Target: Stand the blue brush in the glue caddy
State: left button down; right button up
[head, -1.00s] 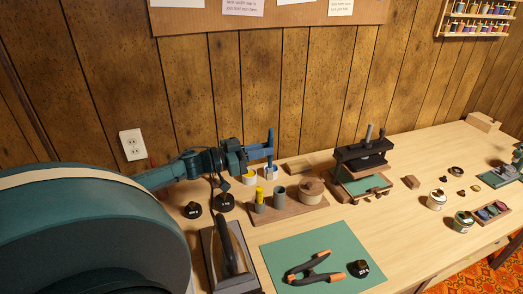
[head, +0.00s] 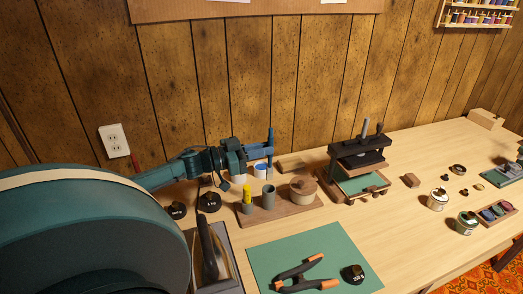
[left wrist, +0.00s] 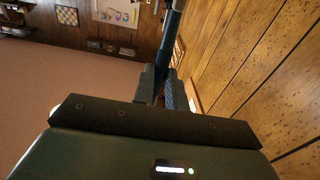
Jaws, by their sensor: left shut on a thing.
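The blue brush (head: 270,136) stands upright in my left gripper (head: 262,152), which is shut on it. Its dark handle (left wrist: 173,25) also shows between the fingers in the left wrist view (left wrist: 165,88). The brush is by the right edge of a white pot with blue inside (head: 261,171); I cannot tell whether its lower end touches anything. The glue caddy (head: 292,220) is a wooden board in front of it. It holds a grey tube with a yellow brush (head: 247,195), an empty-looking grey tube (head: 268,198) and a round lidded wooden pot (head: 303,188). My right gripper is not seen.
Another white pot (head: 238,179) stands left of the blue one. Black weights (head: 209,202) sit left of the caddy. A green mat (head: 300,246) with a clamp (head: 303,272) lies in front. A press (head: 358,165) stands to the right, and the wood-panelled wall is close behind.

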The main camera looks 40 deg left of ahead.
aim_at(267, 170)
pick_arm(q)
notch_tip(267, 170, down, 8)
jog(key=b, duration=0.5)
jog(key=shift+r, duration=0.15)
jog(key=shift+f+b, duration=0.35)
jog(key=shift+f, duration=0.2)
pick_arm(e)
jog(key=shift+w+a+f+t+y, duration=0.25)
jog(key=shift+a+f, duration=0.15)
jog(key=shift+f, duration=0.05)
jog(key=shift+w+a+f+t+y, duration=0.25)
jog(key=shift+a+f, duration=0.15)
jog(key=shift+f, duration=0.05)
pick_arm(q)
jog(key=c, duration=1.7)
grip_release()
jog(key=o, duration=0.4)
jog(key=shift+c, duration=0.2)
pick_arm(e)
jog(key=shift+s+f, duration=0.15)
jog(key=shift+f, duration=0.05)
